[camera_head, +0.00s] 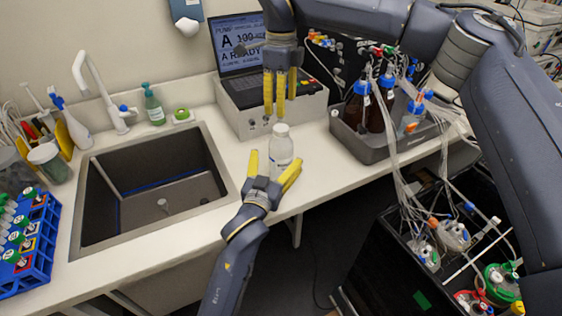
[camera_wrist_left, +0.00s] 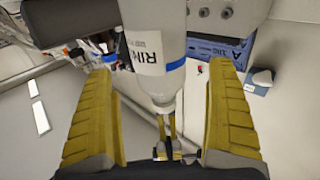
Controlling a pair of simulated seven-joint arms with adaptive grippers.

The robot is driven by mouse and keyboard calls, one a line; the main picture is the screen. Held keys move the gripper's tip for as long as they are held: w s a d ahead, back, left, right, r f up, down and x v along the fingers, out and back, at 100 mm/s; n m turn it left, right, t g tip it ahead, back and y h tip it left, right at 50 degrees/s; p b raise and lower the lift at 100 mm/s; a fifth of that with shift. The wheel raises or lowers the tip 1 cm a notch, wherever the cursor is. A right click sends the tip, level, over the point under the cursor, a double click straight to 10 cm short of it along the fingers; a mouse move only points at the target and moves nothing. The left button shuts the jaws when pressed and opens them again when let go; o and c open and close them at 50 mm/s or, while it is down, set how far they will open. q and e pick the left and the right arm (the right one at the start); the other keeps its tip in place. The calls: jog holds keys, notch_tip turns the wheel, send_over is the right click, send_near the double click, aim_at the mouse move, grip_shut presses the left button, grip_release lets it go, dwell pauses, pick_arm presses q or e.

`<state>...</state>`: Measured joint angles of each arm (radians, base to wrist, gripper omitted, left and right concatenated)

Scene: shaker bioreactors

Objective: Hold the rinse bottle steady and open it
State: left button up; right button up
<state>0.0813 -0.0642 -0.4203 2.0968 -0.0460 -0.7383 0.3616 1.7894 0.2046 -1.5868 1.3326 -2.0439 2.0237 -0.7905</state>
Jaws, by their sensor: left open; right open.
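In the left wrist view the bottle (camera_wrist_left: 155,45) shows a partly visible "RIN" label and a blue band. My left gripper (camera_head: 272,170) is open, with one yellow finger on each side of the bottle; in the left wrist view gaps show between the fingers (camera_wrist_left: 163,110) and the bottle. My right gripper (camera_head: 279,98) is open, pointing down above the cap and apart from it, with nothing between its fingers.
A sink (camera_head: 155,195) lies to the left. A grey box with a laptop (camera_head: 240,45) stands behind the bottle. A grey tray (camera_head: 365,148) with brown bottles and tubing is to the right. A blue tube rack (camera_head: 38,255) is at the far left.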

pick_arm(q)
jog(key=shift+x, duration=2.35)
jog(key=shift+c, duration=0.3)
